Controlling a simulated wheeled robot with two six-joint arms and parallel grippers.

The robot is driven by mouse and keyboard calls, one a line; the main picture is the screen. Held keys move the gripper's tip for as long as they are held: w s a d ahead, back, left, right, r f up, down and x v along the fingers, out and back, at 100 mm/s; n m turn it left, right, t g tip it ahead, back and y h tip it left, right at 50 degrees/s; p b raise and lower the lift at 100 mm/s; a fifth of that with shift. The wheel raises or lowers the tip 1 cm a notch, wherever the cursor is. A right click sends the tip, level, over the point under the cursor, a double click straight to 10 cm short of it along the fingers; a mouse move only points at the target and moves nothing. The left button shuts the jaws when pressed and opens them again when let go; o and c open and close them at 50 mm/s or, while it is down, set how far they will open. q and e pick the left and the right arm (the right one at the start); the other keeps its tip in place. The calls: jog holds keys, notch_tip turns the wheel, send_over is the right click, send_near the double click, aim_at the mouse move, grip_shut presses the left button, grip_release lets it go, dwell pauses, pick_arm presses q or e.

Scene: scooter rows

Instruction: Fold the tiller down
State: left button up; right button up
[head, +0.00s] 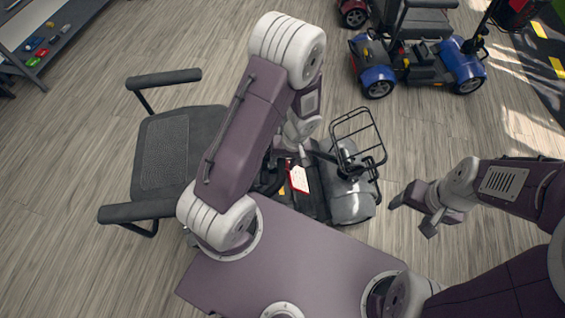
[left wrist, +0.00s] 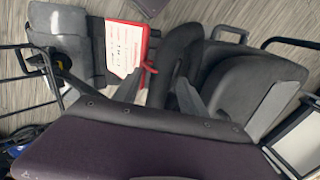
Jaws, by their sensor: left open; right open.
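The scooter stands in front of me, its dark seat (head: 165,150) at the left and its grey front cover (head: 350,200) at the right. A black wire basket (head: 357,140) rises over the front. The tiller is hard to make out; dark parts show below the basket, and my left arm hides much of the middle. My left gripper is open above the scooter's middle; in the left wrist view its fingers (left wrist: 158,90) point toward a red-edged white card (left wrist: 126,45) and a dark curved part (left wrist: 180,60), with no visible grip. My right gripper (head: 412,212) is open and empty, right of the front cover.
A blue scooter (head: 418,65) and part of a red one (head: 354,12) stand at the back. A shelf (head: 45,35) with small coloured items is at the upper left. The wooden floor is clear at the left and between the scooters.

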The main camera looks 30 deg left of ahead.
pick_arm(q)
grip_shut()
dwell(1.3)
